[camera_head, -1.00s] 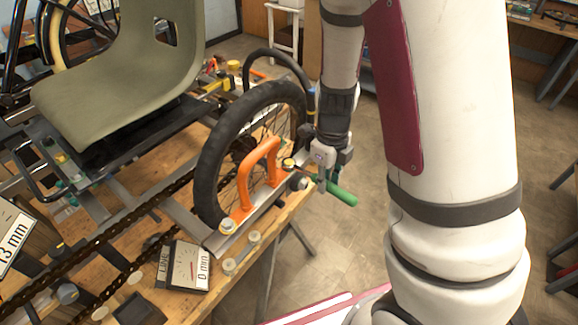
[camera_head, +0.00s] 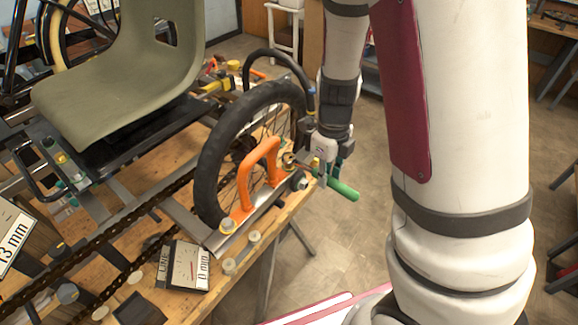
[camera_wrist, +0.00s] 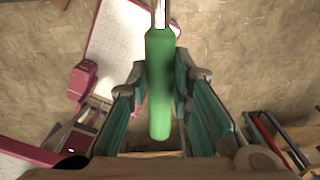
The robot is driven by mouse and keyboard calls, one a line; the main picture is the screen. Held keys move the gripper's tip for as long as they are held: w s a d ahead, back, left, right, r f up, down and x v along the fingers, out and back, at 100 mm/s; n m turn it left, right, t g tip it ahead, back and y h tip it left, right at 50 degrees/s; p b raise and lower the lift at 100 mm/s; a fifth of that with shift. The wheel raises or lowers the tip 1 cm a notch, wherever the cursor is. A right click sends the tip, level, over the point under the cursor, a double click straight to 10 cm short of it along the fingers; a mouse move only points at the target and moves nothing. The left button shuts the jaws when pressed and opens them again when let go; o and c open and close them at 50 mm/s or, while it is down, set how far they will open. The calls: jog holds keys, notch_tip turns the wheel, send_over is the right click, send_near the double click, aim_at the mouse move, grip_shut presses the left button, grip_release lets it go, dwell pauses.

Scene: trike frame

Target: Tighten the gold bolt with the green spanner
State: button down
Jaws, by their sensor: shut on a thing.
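My gripper (camera_head: 326,172) is shut on the green spanner. The spanner's green handle (camera_head: 343,190) sticks out to the lower right of the fingers in the head view. In the wrist view the handle (camera_wrist: 160,85) lies between the two fingers (camera_wrist: 163,78), with the metal shaft running out of the top of the picture. In the head view the spanner's metal end reaches left to the gold bolt (camera_head: 289,160), beside the foot of the orange handle. The spanner's end overlaps the bolt there; I cannot tell whether it is seated around it.
The orange handle (camera_head: 258,172) and the black tyre (camera_head: 207,160) stand close left of the bolt. A dial block marked 0 mm (camera_head: 188,268) sits on the wooden bench (camera_head: 228,288). Open floor (camera_head: 345,240) lies right of the bench.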

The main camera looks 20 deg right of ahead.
jog(key=shift+r, duration=2.55)
